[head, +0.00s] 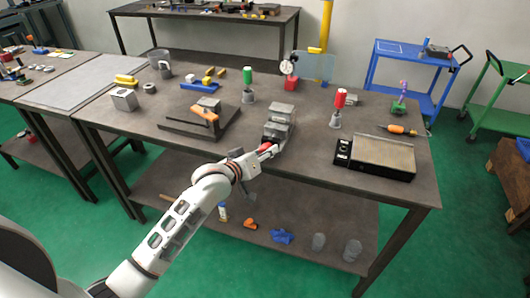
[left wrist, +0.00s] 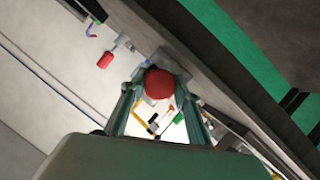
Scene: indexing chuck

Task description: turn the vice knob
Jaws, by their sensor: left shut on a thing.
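The vice (head: 279,123) is a grey metal block at the front edge of the workbench in the head view. Its red knob (head: 265,147) faces the front, at the tip of my left arm. My left gripper (head: 264,152) reaches it from the front left. In the left wrist view the round red knob (left wrist: 159,83) sits between the two fingers of my left gripper (left wrist: 158,97), which are shut on it. The vice body is mostly hidden behind the knob there. My right gripper is not in view.
The workbench (head: 300,160) holds a black-sided plate block (head: 383,157) at right and an orange-handled tool on a dark plate (head: 200,122) at left. Red (head: 339,103) and green (head: 247,82) handled items stand behind the vice. Green floor lies in front.

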